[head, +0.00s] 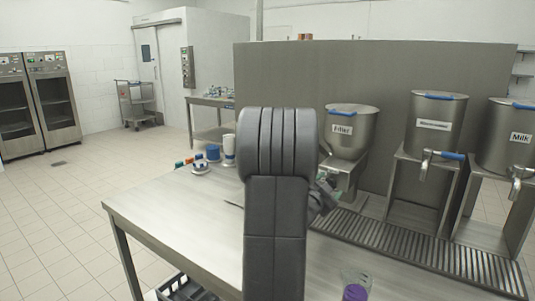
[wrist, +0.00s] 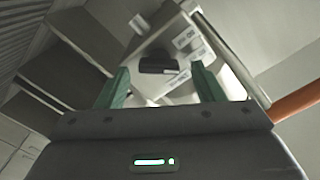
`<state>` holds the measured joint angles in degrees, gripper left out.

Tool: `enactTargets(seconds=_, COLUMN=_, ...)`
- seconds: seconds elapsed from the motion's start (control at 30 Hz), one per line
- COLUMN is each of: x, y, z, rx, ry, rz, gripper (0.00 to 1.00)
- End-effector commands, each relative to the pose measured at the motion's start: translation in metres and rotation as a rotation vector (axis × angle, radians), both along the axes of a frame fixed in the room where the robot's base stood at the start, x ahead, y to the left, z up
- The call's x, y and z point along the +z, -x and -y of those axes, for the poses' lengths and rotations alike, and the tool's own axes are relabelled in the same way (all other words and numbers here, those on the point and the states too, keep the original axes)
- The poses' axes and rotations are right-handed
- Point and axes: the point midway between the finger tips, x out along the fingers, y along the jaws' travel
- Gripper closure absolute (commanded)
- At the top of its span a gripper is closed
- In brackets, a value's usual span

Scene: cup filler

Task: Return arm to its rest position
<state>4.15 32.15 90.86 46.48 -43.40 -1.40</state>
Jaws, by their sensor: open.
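My arm stands upright in the middle of the head view and hides part of the table behind it. My gripper shows in the wrist view (wrist: 162,82), its two green fingers well apart with nothing between them. In the head view only a small part of my gripper shows, just right of the arm, in front of the filler's base. Beyond the fingers, the wrist view shows a pale unit with labels and a dark slot (wrist: 158,64); I cannot tell which machine it is.
The steel table (head: 165,210) is bare at its left. A clear cup with purple contents (head: 355,290) stands at its front. The labelled filler (head: 350,145), a second steel container (head: 435,115) and the milk container (head: 505,150) stand along the back. Blue and white items (head: 213,152) stand at the far left.

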Motion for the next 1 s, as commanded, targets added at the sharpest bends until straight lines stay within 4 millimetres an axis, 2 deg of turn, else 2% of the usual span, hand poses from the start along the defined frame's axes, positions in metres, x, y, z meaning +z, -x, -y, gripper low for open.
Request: enactTargets(seconds=1.0, x=0.0047, y=-0.0009, z=-0.0026, rx=0.001, ry=0.449, rz=-0.308, gripper=0.38)
